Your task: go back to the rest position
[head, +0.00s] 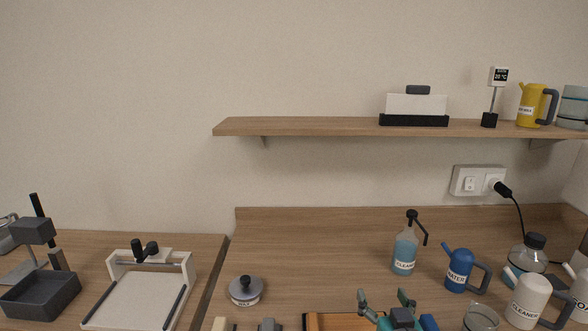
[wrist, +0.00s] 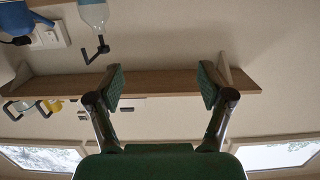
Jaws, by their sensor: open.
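My gripper (head: 384,299) shows at the bottom of the head view, green with dark finger links, above the near part of the counter. In the wrist view its two fingers (wrist: 161,82) are spread wide apart with nothing between them. The wrist picture is upside down and looks toward the wall and the wooden shelf (wrist: 170,82). The rest of my arm is cut off by the lower edge of the head view.
A wooden tray (head: 322,320) lies beside my gripper. The blue cleaner bottle (head: 404,252), blue water jug (head: 460,270) and white cleaner jug (head: 527,300) stand to the right. A lidded pot (head: 245,290) stands left. The wall shelf (head: 320,127) spans above.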

